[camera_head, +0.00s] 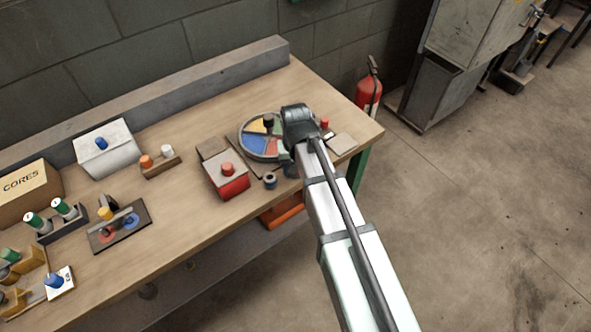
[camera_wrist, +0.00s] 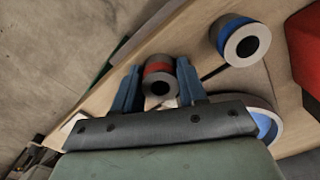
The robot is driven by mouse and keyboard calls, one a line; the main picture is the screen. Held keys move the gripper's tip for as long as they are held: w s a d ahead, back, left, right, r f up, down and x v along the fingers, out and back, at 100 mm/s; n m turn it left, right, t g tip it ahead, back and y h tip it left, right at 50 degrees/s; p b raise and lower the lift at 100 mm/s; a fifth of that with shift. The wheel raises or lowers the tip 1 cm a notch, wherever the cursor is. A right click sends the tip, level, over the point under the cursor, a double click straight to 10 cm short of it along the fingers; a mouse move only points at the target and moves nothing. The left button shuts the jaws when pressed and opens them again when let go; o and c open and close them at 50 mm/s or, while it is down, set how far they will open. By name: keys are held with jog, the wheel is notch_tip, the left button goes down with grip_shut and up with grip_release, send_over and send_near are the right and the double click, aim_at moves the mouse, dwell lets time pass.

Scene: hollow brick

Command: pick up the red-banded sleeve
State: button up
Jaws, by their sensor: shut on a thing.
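The red-banded sleeve (camera_wrist: 158,70) is a short grey hollow cylinder with a red band and a dark bore. In the wrist view it sits between the two blue fingers of my gripper (camera_wrist: 157,82), which is shut on it. Whether it is clear of the bench, I cannot tell. In the head view my arm's end is over the right part of the bench, and the sleeve is hidden there. A similar sleeve with a blue band (camera_wrist: 240,42) stands apart from my fingers; it also shows in the head view (camera_head: 269,181).
A round tray with coloured sectors (camera_head: 244,147) lies beside my gripper. A red box with a red knob (camera_head: 232,187) stands to its left. The wooden bench (camera_head: 195,215) holds several other pegs, blocks and boxes further left. A grey ledge (camera_head: 200,91) runs along the back.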

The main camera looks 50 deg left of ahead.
jog(key=c, duration=0.4)
jog(key=shift+r, duration=0.1)
